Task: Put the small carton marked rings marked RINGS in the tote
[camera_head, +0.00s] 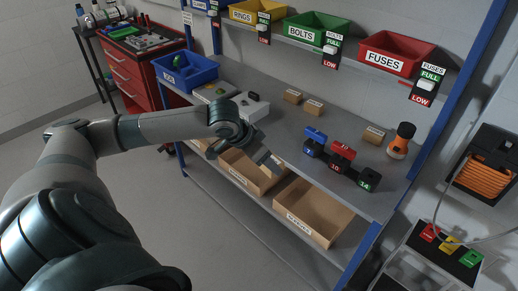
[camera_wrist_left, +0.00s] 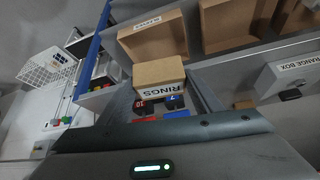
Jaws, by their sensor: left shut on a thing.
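My left gripper (camera_head: 268,162) reaches out over the front edge of the workbench in the head view. In the left wrist view a small brown carton (camera_wrist_left: 160,72) with a white RINGS label is close in front of the wrist, and the gripper is shut on it. I cannot make out this carton in the head view. An open blue tote (camera_head: 185,72) stands at the far left end of the bench, left of the gripper. A yellow bin (camera_head: 258,10) marked RINGS is on the upper shelf. My right gripper is not in view.
Small cartons (camera_head: 313,106) lie on the bench. Open cardboard boxes (camera_head: 314,210) are on the lower shelf. Red and green bins (camera_head: 396,52) line the upper shelf. A white wire basket (camera_wrist_left: 47,66) is at the left in the wrist view.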

